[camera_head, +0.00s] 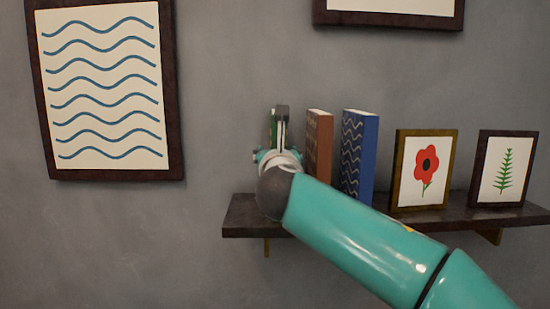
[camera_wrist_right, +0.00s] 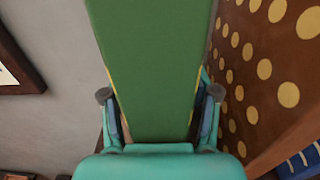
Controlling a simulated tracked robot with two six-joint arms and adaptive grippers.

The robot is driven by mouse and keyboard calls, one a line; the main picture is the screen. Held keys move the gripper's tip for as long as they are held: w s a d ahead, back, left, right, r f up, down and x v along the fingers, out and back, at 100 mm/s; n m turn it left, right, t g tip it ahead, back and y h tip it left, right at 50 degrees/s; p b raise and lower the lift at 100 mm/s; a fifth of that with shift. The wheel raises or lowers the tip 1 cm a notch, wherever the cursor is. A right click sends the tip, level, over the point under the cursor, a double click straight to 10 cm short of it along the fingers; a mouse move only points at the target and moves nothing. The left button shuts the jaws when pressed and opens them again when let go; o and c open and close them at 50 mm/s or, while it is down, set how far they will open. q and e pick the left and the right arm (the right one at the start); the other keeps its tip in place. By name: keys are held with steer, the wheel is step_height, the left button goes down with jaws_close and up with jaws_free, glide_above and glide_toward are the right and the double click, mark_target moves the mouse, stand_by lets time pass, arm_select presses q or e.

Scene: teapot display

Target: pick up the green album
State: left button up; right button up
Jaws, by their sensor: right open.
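The green album (camera_wrist_right: 152,65) fills the middle of the right wrist view, its spine facing the camera. In the head view only a narrow green strip (camera_head: 273,128) of it shows at the left end of the shelf, behind my right gripper. My right gripper (camera_wrist_right: 160,98) is open, with one finger on each side of the album's spine. I cannot tell whether the fingers touch it. In the head view the right arm and wrist hide most of the gripper (camera_head: 281,128) and the album. My left gripper is not in view.
A brown album (camera_head: 319,145) stands just right of the green one, with a blue album (camera_head: 359,155) beyond it. A flower picture (camera_head: 423,170) and a fern picture (camera_head: 503,168) stand farther right on the dark shelf (camera_head: 240,216). A framed wave picture (camera_head: 104,90) hangs left.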

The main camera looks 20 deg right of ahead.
jaws_close()
steer(key=shift+s+r, duration=0.1)
steer(key=shift+r, duration=0.1)
stand_by(0.5)
